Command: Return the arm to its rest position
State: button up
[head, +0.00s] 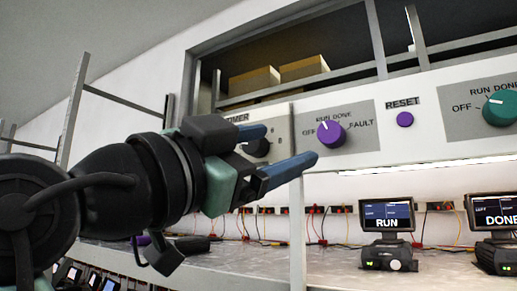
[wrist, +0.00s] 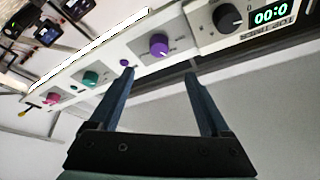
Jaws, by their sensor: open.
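My gripper (head: 285,150) is in front of the rack's control panel in the head view, with its two blue fingers pointing right. The fingers are apart and nothing is between them. In the wrist view my gripper (wrist: 160,75) also shows open and empty. The purple knob (head: 330,133) is just right of the fingertips in the head view. It shows beyond and between the fingertips in the wrist view (wrist: 158,45). I cannot tell the exact gap to the panel. My arm enters from the left and hides part of the panel and the shelf.
A purple reset button (head: 405,119) and a teal knob (head: 499,108) are further right on the panel. Below, devices reading RUN (head: 387,214) and DONE (head: 497,212) stand on the shelf (head: 340,262). Cardboard boxes (head: 303,69) sit above. A timer box (wrist: 245,20) shows in the wrist view.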

jog(key=shift+w+d, duration=0.25)
jog(key=shift+d, duration=0.1)
jog(key=shift+s+a, duration=0.1)
notch_tip(320, 180, down, 7)
jog(key=w+a+n+t+y, duration=0.1)
jog(key=a+n+t+y, duration=0.1)
jog(key=n+t+y, duration=0.6)
jog(key=s+a+f+n+t+y, duration=0.2)
jog(key=s+n+t+y, duration=0.2)
jog(key=s+n+y, duration=0.4)
jog(key=shift+s+a+f+n+t, duration=0.3)
jog(key=shift+s+f+n, duration=0.1)
jog(key=shift+s, duration=0.45)
